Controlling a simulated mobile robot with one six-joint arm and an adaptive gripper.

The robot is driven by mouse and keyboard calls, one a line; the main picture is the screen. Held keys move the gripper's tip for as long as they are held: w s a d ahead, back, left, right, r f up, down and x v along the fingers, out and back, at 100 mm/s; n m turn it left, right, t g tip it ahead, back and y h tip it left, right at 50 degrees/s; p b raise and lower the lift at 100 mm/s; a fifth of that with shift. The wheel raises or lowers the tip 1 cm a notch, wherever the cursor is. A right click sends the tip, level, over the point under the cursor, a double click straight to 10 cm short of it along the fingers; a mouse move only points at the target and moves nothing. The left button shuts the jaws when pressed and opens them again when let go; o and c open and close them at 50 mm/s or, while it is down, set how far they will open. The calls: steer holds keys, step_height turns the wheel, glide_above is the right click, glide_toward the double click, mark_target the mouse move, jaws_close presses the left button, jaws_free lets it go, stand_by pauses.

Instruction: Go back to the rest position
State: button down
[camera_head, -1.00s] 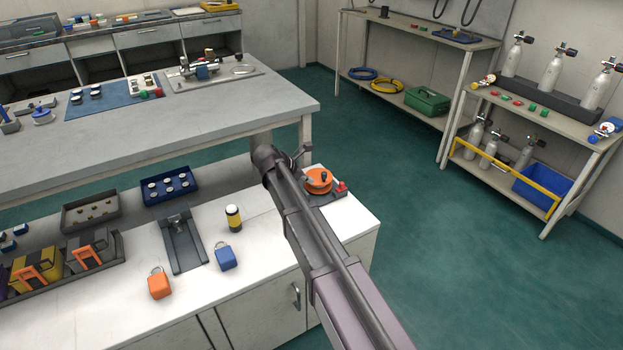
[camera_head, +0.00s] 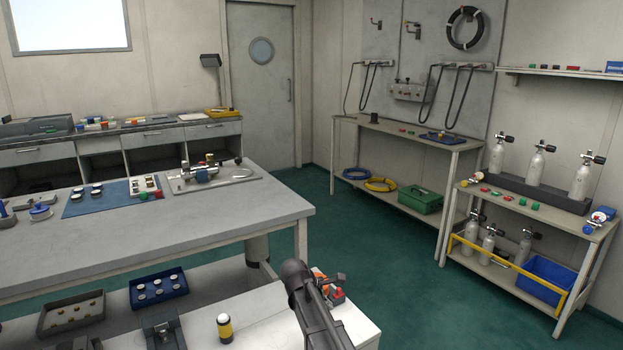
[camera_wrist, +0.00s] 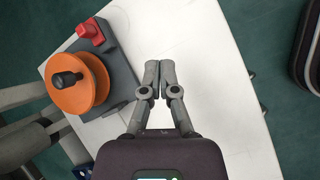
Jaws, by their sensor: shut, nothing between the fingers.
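My gripper (camera_wrist: 159,78) shows in the wrist view with its two fingertips together and nothing between them. It is over the white top of the front bench (camera_wrist: 190,45). An orange reel (camera_wrist: 98,86) with a black knob sits on a dark grey base with a red block, left of the fingers and apart from them. In the head view my arm comes up from the bottom and hides most of the reel. The bench top (camera_head: 262,318) shows at the bottom of that view.
A long grey table (camera_head: 240,207) stands behind. A rack with cylinders (camera_head: 535,208) is at right. Green floor (camera_head: 400,270) lies clear between.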

steer(key=s+d+f+m+g+y, duration=0.1)
steer(key=s+d+m+y, duration=0.1)
steer(key=s+d+m, duration=0.35)
steer(key=s+d+f+m+g+y, duration=0.1)
steer(key=s+d+m+y, duration=0.15)
steer(key=s+m, duration=0.55)
steer(key=s+d+f+m+g+y, duration=0.1)
steer(key=s+d+m+y, duration=0.1)
steer(key=s+d+m, duration=0.45)
step_height(320, 180, up, 25)
steer(key=s+a+n+p, duration=0.1)
steer(key=a+p, duration=0.1)
steer(key=p, duration=2.3)
steer(key=shift+s+a+n, duration=0.2)
steer(key=shift+n, duration=0.1)
